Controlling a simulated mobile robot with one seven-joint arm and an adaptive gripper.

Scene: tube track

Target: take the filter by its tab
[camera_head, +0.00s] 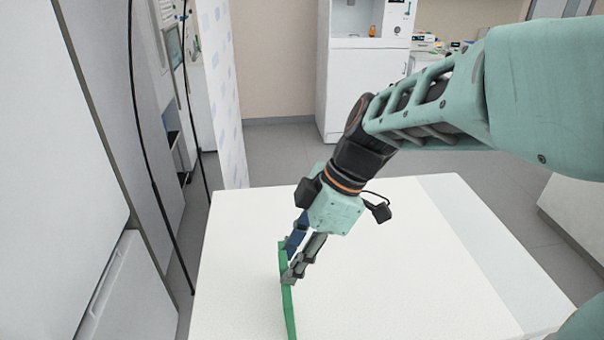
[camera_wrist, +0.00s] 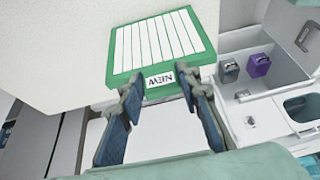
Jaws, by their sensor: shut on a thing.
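The filter (camera_wrist: 163,46) is a flat panel with a green frame and white pleats, seen face-on in the wrist view. Its near edge carries a white label tab (camera_wrist: 157,80) reading "NEW", which appears upside down. My gripper (camera_wrist: 160,88) is shut on the filter at this tab, one finger at each side of the label. In the head view the filter (camera_head: 288,312) shows edge-on as a thin green strip, with my gripper (camera_head: 287,262) at its far part, over the white table. I cannot tell whether the filter touches the table.
The white table top (camera_head: 400,270) is otherwise bare. A tall white cabinet (camera_head: 45,150) stands close on the left, with dark cables hanging beside it. In the wrist view, a white unit at the right holds a purple container (camera_wrist: 258,65) and a grey one (camera_wrist: 229,70).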

